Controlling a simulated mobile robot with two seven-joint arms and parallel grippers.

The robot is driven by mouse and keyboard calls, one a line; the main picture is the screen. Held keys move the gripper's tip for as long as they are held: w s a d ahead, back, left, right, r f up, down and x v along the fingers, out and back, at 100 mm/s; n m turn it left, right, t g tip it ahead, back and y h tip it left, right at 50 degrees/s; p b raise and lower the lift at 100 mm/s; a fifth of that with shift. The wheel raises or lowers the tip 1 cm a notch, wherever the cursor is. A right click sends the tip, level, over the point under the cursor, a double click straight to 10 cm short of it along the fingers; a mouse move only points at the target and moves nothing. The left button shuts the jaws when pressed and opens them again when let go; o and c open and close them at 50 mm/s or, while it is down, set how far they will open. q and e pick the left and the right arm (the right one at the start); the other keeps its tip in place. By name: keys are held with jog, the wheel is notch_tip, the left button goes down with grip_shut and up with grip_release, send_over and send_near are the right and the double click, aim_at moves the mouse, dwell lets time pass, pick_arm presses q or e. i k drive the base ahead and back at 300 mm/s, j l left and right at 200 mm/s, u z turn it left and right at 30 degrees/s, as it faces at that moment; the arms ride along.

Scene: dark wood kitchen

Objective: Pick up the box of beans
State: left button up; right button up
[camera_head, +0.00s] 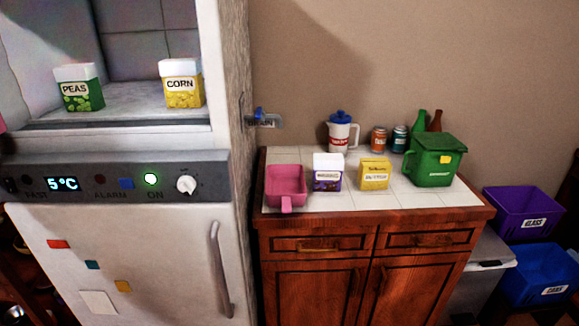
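No box that I can read as beans shows in the head view. A green and white box marked PEAS (80,88) and a yellow and white box marked CORN (182,84) stand upright, apart, on the freezer shelf (128,104). On the tiled counter (340,203) stand a white and purple box (328,172) and a yellow box (374,174); their labels are too small to read. Neither of my grippers is in view.
A pink scoop-like container (286,184), a jug (341,132), two cans, bottles and a green lidded bin (433,160) share the counter. The freezer's handle (219,270) sticks out below. Purple (521,212) and blue (541,274) crates stand at the right.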

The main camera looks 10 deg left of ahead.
aim_at(328, 168)
jog(key=i+l+u, duration=0.25)
jog(key=u, duration=0.2)
jog(key=i+l+u, duration=0.15)
jog(key=l+u, duration=0.25)
